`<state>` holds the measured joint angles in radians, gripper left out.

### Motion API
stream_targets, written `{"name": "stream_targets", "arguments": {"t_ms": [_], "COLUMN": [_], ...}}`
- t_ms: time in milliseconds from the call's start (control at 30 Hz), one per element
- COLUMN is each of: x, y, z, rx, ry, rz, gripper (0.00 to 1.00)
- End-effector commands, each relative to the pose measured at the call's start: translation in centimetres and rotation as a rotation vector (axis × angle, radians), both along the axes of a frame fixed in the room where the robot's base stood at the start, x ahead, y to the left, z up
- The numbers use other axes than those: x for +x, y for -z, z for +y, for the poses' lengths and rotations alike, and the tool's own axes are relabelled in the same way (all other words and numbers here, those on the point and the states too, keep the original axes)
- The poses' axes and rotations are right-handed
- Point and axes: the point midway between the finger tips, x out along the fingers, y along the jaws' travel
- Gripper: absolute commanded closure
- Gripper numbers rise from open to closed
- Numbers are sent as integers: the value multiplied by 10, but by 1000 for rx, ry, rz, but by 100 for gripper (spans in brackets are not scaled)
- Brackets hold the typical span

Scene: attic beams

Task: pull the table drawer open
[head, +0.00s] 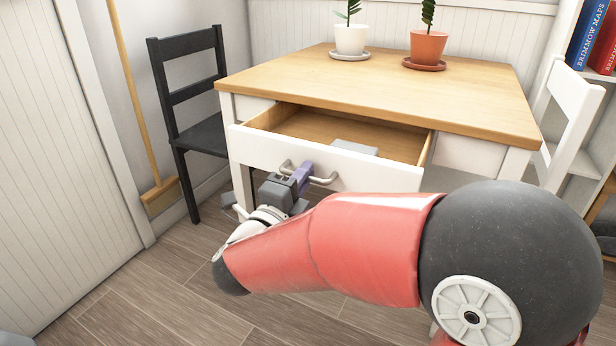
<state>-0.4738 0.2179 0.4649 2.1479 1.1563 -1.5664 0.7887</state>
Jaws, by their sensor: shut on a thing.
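The table drawer (380,174) has a white front and a bare wooden inside, and stands pulled out from under the wooden tabletop (390,85). A light grey flat object (355,147) lies inside it. My gripper (302,175) is at the drawer's grey bar handle (324,181), shut on it near its middle. The fingers hide part of the handle. My red arm covers the floor in front of the table and part of the table's lower right.
A black chair (190,95) stands left of the table and a white chair (570,115) right. Potted plants in a white pot (350,39) and a terracotta pot (427,46) stand on the tabletop. A broom (160,192) leans on the left wall.

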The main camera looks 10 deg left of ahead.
Motion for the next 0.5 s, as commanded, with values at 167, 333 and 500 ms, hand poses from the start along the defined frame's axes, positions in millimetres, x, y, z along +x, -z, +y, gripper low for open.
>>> {"name": "stream_targets", "arguments": {"t_ms": [167,333,500], "x": [0,0,0], "y": [1,1,0], "z": [0,0,0], "rx": [0,0,-1], "ry": [-1,-1,0], "rz": [2,2,1], "gripper": [100,84,75]}}
